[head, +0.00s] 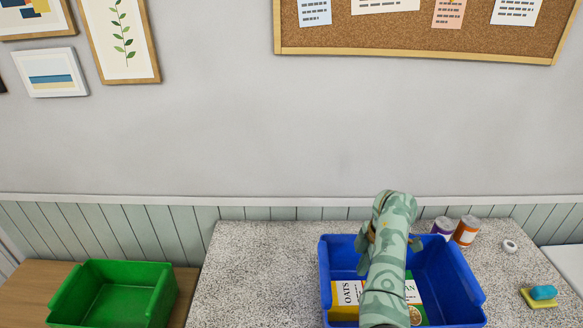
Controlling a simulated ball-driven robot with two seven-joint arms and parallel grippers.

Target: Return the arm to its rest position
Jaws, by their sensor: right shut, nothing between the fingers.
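My right arm, pale green and patterned, reaches up from the bottom edge over the blue bin. Its gripper (372,240) is largely hidden behind the arm's own links, above the bin; it is shut and no held object shows. The blue bin (455,285) stands on the speckled counter. My left gripper is not in view.
In the blue bin are an OATS box (346,293) and a green-and-white box (413,296), partly covered by my arm. Two cans (442,226) (466,231), a white ring (510,246) and a sponge (543,294) lie right. A green bin (75,302) stands left on a wooden surface. The counter (260,270) left of the blue bin is clear.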

